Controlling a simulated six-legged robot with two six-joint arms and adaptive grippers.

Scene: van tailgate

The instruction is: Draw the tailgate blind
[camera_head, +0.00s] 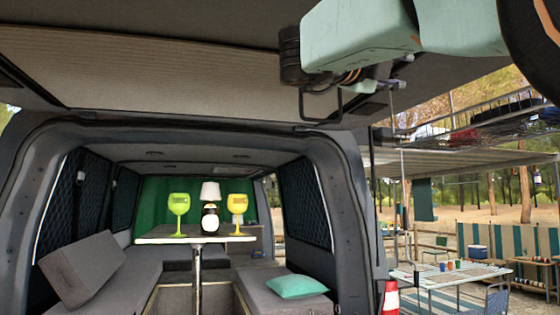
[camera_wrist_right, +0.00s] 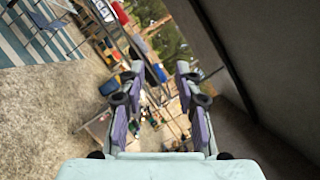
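A beige ribbed panel, which looks like the tailgate blind (camera_head: 150,75), spans the underside of the raised tailgate at the top of the head view. A thin dark loop (camera_head: 320,121) hangs near its right end, below my right arm; I cannot tell whether it is the blind's handle. My right gripper (camera_head: 385,85) is partly hidden behind my pale green arm at the upper right. In the right wrist view my right gripper (camera_wrist_right: 158,85) has its two purple-padded fingers apart, with nothing between them. My left gripper is in neither view.
The van's opening is clear below the tailgate. Inside, a table (camera_head: 190,238) carries two goblets and a lamp (camera_head: 210,192) between bench seats with cushions (camera_head: 298,286). Outside to the right stand a camping table (camera_head: 440,276), chairs and a striped windbreak (camera_head: 520,240).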

